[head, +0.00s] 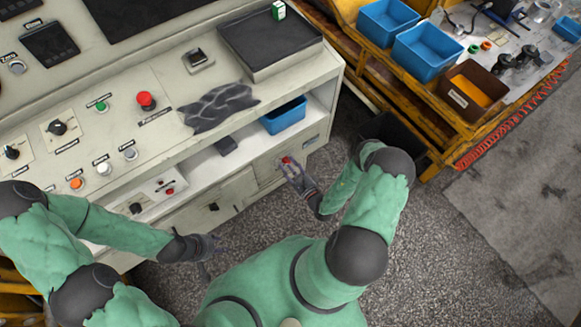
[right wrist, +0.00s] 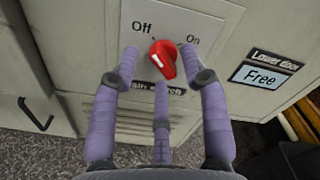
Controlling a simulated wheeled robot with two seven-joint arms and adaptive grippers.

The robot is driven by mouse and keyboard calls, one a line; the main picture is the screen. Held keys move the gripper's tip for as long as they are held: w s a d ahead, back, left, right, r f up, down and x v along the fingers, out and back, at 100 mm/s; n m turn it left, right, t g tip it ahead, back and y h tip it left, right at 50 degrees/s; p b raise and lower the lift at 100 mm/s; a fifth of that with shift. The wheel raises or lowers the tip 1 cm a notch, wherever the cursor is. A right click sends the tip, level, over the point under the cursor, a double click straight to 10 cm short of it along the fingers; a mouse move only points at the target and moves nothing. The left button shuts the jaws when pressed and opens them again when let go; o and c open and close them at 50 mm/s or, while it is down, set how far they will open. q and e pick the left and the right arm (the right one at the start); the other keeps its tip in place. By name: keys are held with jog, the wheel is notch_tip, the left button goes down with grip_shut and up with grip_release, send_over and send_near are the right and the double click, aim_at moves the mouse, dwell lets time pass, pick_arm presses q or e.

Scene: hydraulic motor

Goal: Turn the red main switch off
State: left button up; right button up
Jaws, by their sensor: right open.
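The red main switch (right wrist: 163,60) is a rotary knob on a white plate marked "Off" at the left and "On" at the right. In the head view the switch (head: 286,160) is small, on the console's lower front. My right gripper (right wrist: 160,56) is open, its outer fingers on either side of the knob with visible gaps, the third finger below. It also shows in the head view (head: 297,172). My left gripper (head: 218,247) hangs in front of the console, away from the switch.
A "Lower door" label with "Free" (right wrist: 266,74) is right of the switch. The console top has a red button (head: 146,101) and several knobs. A blue bin (head: 284,115) sits on the console shelf. A yellow rack (head: 440,135) stands at the right. Floor in front is clear.

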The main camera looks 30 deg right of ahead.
jog(key=s, duration=1.2)
jog(key=shift+d, duration=0.45)
jog(key=shift+a, duration=0.1)
jog(key=s+a+r+n+g+y, duration=0.1)
jog(key=a+r+n+g+y, duration=0.1)
jog(key=a+n+g+y, duration=0.45)
jog(key=s+a+r+n+g+y, duration=0.1)
jog(key=s+a+n+g+y, duration=0.15)
jog(key=a+y, duration=0.65)
jog(key=s+a+n+g+h, duration=0.55)
jog(key=s+n+g, duration=0.3)
jog(key=g, duration=0.45)
jog(key=w+d+r+n+t+h, duration=0.2)
jog(key=w+r+n+t+h, duration=0.2)
jog(key=w+r+n+h, duration=0.1)
jog(key=shift+w+d+n+h, duration=0.2)
jog(key=shift+w+n+h, duration=0.35)
jog(key=shift+w+h, duration=0.6)
